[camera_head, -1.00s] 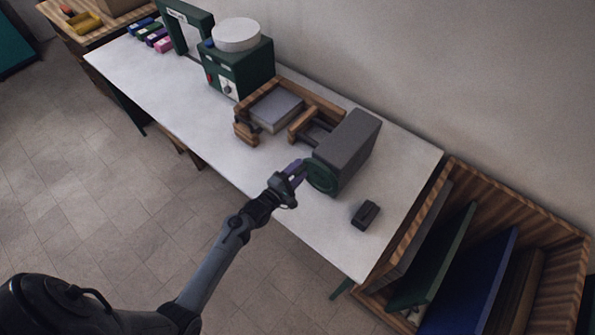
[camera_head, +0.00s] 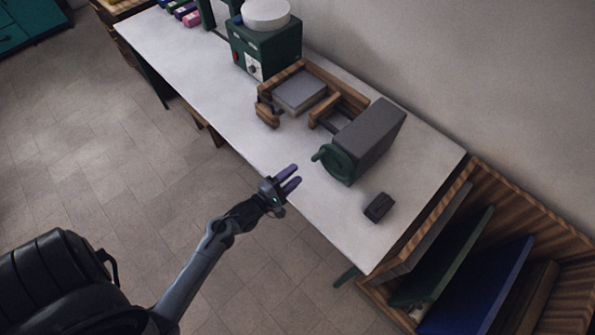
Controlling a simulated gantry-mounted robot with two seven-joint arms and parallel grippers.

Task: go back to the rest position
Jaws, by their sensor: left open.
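My left gripper (camera_head: 289,179) has purple fingertips and is open and empty. It is near the front edge of the white table (camera_head: 225,105), to the left of a dark grey box-shaped device (camera_head: 372,136) and apart from it. The device has a round green part with a handle (camera_head: 337,162) on its front face. My right gripper is not in view.
A wooden frame (camera_head: 318,71) holds a grey block (camera_head: 301,91) behind the device. A small dark block (camera_head: 378,207) lies near the table's right end. A green machine with a white round top (camera_head: 266,14) stands farther back. A wooden bin (camera_head: 462,196) holds upright boards at right. Floor in front is clear.

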